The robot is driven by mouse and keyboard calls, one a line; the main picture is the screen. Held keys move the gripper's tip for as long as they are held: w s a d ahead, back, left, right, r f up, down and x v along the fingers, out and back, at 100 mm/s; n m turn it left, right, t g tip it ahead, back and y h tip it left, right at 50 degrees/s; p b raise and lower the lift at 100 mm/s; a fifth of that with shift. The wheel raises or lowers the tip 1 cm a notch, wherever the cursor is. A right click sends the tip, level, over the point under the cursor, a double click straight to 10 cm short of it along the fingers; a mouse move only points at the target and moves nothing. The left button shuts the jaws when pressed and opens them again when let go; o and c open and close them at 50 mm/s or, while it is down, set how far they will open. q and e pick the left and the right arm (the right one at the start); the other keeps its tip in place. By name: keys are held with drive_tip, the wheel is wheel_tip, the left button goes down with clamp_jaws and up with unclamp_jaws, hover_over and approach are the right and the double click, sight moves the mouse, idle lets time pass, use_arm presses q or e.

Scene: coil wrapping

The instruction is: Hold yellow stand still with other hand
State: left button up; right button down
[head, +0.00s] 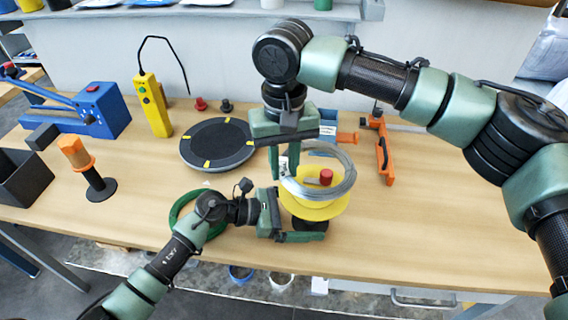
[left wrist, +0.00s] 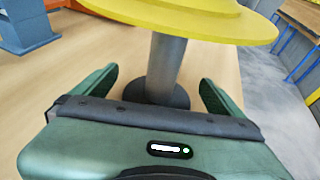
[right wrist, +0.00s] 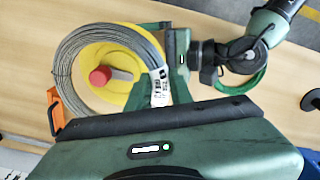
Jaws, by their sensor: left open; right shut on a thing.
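The yellow stand (head: 318,212) has a yellow disc on a grey post with a black base; it stands upright near the table's front edge. In the left wrist view its disc (left wrist: 200,22) hangs over my left gripper (left wrist: 158,80), whose open fingers lie on either side of the post (left wrist: 167,62), with gaps showing. My right gripper (head: 286,172) is above the stand, shut on a grey wire coil (head: 346,182). The coil rings the stand's red knob (head: 326,177), which also shows in the right wrist view (right wrist: 100,76). Whether the coil rests on the disc is unclear.
A green coil (head: 181,208) lies left of the stand, partly behind my left arm. A round black turntable (head: 217,142) is behind it. An orange clamp-like tool (head: 385,160) and a blue block stand at the back right. The front right tabletop is clear.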

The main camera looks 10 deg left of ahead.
use_arm(q)
drive_tip(key=c, duration=2)
